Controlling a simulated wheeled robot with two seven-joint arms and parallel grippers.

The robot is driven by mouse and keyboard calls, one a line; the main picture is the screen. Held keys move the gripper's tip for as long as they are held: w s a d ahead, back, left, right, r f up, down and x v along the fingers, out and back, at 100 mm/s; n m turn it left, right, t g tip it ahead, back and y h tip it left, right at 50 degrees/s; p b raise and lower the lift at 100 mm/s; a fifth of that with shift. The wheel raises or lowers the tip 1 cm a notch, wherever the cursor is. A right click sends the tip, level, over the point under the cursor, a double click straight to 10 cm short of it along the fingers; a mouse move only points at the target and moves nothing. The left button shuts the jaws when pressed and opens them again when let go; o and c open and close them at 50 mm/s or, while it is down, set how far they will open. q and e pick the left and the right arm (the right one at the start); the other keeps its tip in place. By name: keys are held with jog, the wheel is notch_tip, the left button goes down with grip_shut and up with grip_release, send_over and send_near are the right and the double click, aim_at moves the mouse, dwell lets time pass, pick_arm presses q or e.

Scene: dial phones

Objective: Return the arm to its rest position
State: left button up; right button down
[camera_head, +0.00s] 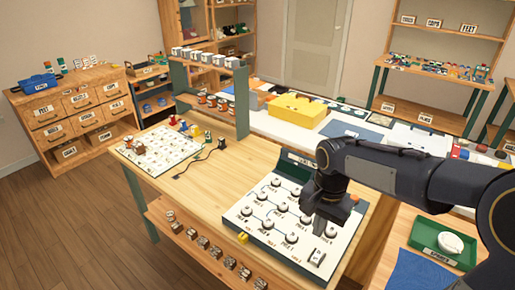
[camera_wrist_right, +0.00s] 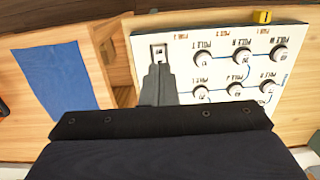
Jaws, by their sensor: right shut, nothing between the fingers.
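My right arm (camera_head: 385,175) comes in from the right in the head view and reaches over a white dial board (camera_head: 245,217) on the wooden table. My right gripper (camera_head: 323,225) points down over the board's right part. It is shut and empty, near a small white switch or plate (camera_head: 317,256) at the board's corner. In the right wrist view the shut fingers (camera_wrist_right: 157,75) stand just by that plate (camera_wrist_right: 158,52); whether they touch cannot be told. Round white dials (camera_wrist_right: 242,57) marked POLE sit beside them. My left gripper is not in view.
A green tray (camera_head: 418,243) with a white round item (camera_head: 450,243) and a blue cloth (camera_head: 420,272) lie to the right. A lettered white board (camera_head: 160,150) lies to the left. A yellow box (camera_head: 297,108) stands behind. A small yellow block (camera_head: 242,237) is at the board's front edge.

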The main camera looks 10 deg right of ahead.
jog(key=s+a+r+n+t+y, duration=0.1)
jog(key=s+a+n+t, duration=0.1)
jog(key=s, duration=0.6)
jog(key=s+a+n+t+y, duration=0.1)
jog(key=s+n+t+y, duration=0.1)
jog(key=s+n, duration=0.4)
jog(key=s+t, duration=0.1)
jog(key=s, duration=0.1)
jog(key=shift+s+a+r+t, duration=0.3)
jog(key=shift+a+r+t, duration=0.05)
jog(key=shift+r+t, duration=0.05)
